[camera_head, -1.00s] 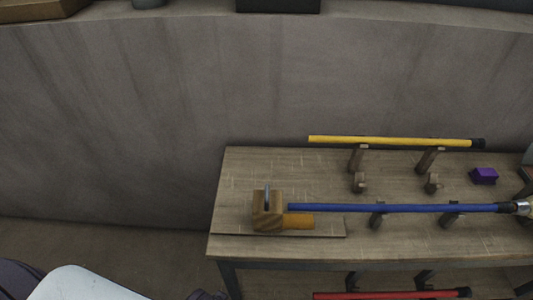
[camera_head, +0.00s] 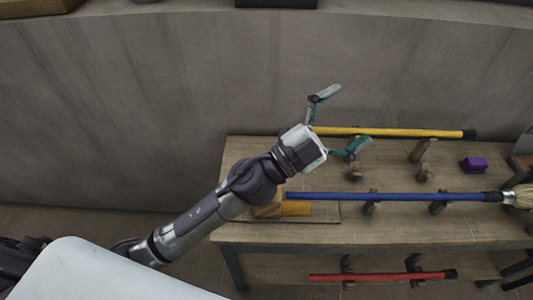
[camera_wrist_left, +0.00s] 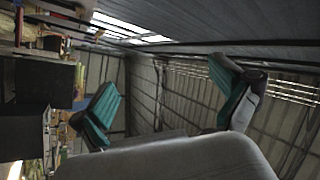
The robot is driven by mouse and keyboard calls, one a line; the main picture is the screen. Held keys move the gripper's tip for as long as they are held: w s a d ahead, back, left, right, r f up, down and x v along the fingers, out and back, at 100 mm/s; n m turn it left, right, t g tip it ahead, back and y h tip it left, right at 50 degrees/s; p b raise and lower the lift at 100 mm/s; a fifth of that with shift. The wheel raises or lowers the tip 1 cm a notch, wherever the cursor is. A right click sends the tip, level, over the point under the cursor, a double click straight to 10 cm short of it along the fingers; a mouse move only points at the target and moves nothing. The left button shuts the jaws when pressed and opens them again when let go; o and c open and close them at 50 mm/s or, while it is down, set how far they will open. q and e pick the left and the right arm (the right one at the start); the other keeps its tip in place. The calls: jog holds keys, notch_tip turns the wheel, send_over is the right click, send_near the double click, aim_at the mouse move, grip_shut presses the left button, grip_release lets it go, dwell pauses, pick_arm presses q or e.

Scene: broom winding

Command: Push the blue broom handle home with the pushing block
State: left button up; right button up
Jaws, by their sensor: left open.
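The blue broom handle (camera_head: 400,197) lies level across two wooden pegs on the bench, in the head view. Its right end meets a pale bristled broom head (camera_head: 517,196). Near its left end is the wooden block with an orange part (camera_head: 296,209), mostly hidden behind my left arm. My left gripper (camera_head: 340,122) is open and empty, fingers spread wide, above the bench near the left end of the yellow handle. In the left wrist view my gripper's teal finger pads (camera_wrist_left: 165,100) are apart with nothing between them. My right gripper is not in view.
A yellow handle (camera_head: 400,132) rests on pegs behind the blue one. A red handle (camera_head: 380,275) lies lower, in front. A purple block (camera_head: 473,164) sits at the bench's right. A wall stands behind the bench (camera_head: 330,235).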

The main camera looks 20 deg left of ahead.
pick_arm(q)
jog(key=s+d+f+m+g+h, duration=0.2)
jog(key=s+d+f+m+g, duration=0.25)
jog(key=d+m+g, duration=0.6)
jog(key=a+f+m+g+y, duration=0.6)
jog(key=f+y, duration=0.1)
jog(key=f, duration=0.4)
jog(key=w+a+f+n+y, duration=0.1)
jog(key=w+a+f+y, duration=0.1)
jog(key=a+y, duration=0.2)
jog(key=w+a+f+y, duration=0.2)
jog(key=w+a+y, duration=0.1)
jog(key=a, duration=0.6)
jog(key=w+a+f+n+t+y+b, duration=0.1)
jog(key=w+a+f+y, duration=0.1)
jog(key=a, duration=0.5)
jog(key=shift+w+a+f+n+y, duration=0.1)
jog(key=shift+a+f+n+y, duration=0.15)
jog(key=shift+y, duration=0.45)
jog(key=shift+w+a+f+n+y, duration=0.1)
jog(key=shift+f+y, duration=0.1)
jog(key=shift+y, duration=0.5)
notch_tip(320, 180, down, 10)
jog(key=b, duration=0.7)
jog(key=shift+f, duration=0.1)
